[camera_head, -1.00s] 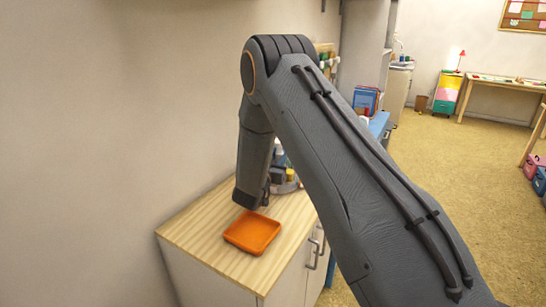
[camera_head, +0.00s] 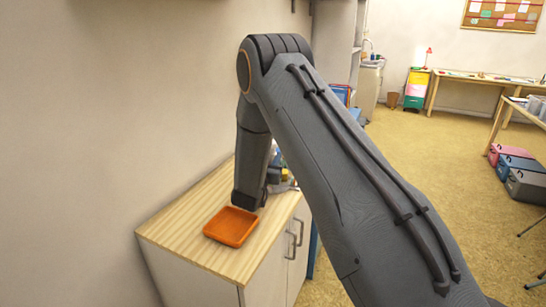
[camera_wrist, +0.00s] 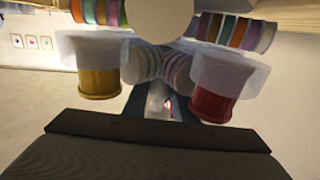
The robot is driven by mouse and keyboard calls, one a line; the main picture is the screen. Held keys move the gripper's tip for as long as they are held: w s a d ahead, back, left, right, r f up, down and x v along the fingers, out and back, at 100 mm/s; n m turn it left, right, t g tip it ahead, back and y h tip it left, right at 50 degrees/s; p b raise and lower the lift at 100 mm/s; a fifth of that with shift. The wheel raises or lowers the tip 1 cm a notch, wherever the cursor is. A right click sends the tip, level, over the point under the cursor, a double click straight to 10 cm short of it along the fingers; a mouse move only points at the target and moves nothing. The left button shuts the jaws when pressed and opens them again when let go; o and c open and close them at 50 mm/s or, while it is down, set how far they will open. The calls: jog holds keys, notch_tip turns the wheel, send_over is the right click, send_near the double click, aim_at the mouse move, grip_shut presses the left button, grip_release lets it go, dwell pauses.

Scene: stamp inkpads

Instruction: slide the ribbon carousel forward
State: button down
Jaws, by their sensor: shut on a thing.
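The ribbon carousel (camera_wrist: 178,68) fills the upper half of the wrist view. It has several striped ribbon spools, a pale round disc, and a yellow and a red spool, each with a cloudy white part. In the head view only a small piece of it (camera_head: 281,176) shows behind my arm, on the wooden cabinet top. My gripper (camera_wrist: 158,106) reaches in between the yellow and red spools and is shut on the carousel. The exact grip point is dark and partly hidden. In the head view my gripper (camera_head: 264,196) is low over the cabinet top, its fingertips hard to make out.
An orange tray (camera_head: 231,227) lies on the wooden cabinet top (camera_head: 185,220), close in front of my gripper. A plain wall stands along the left side. The cabinet doors have metal handles. Open floor (camera_head: 400,200) lies to the right, with several coloured boxes (camera_head: 515,165) farther off.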

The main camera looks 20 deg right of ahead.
jog(key=shift+s+f, duration=0.15)
jog(key=shift+f, duration=0.25)
jog(key=c, duration=1.4)
grip_release()
jog(key=shift+a, duration=0.1)
jog(key=shift+r, duration=0.1)
jog(key=shift+w+r, duration=0.2)
jog(key=shift+r, duration=0.2)
notch_tip(320, 180, up, 10)
jog(key=shift+s+f+b, duration=0.15)
jog(key=shift+f+b, duration=0.1)
jog(key=shift+b, duration=0.55)
